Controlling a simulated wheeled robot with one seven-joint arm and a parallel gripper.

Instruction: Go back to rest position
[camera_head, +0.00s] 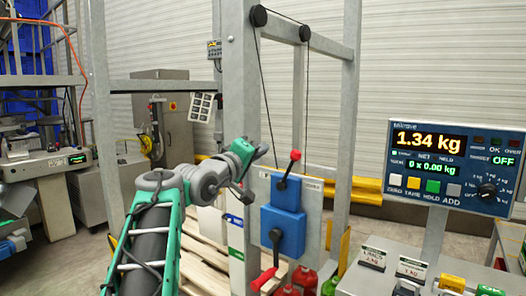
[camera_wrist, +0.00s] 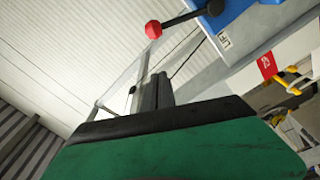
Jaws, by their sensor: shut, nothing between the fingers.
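My gripper (camera_head: 262,151) is at the end of my green and grey arm, near the middle of the head view. It is in front of the metal frame, to the upper left of the red-knobbed lever. In the wrist view its two dark fingers (camera_wrist: 158,88) are together with nothing between them. They point towards the pale ribbed wall, with the frame's bars behind them. The blue lever box (camera_head: 284,228) is to the lower right of my gripper in the head view. Its red knob (camera_wrist: 153,29) shows above the fingers in the wrist view, apart from them.
A galvanised post (camera_head: 242,60) stands close behind my gripper. A scale display (camera_head: 445,165) reading 1.34 kg is at right, above a bench with small boxes. Red bottles (camera_head: 304,280) and a pallet (camera_head: 205,258) are low down. Machines and a cabinet stand at left.

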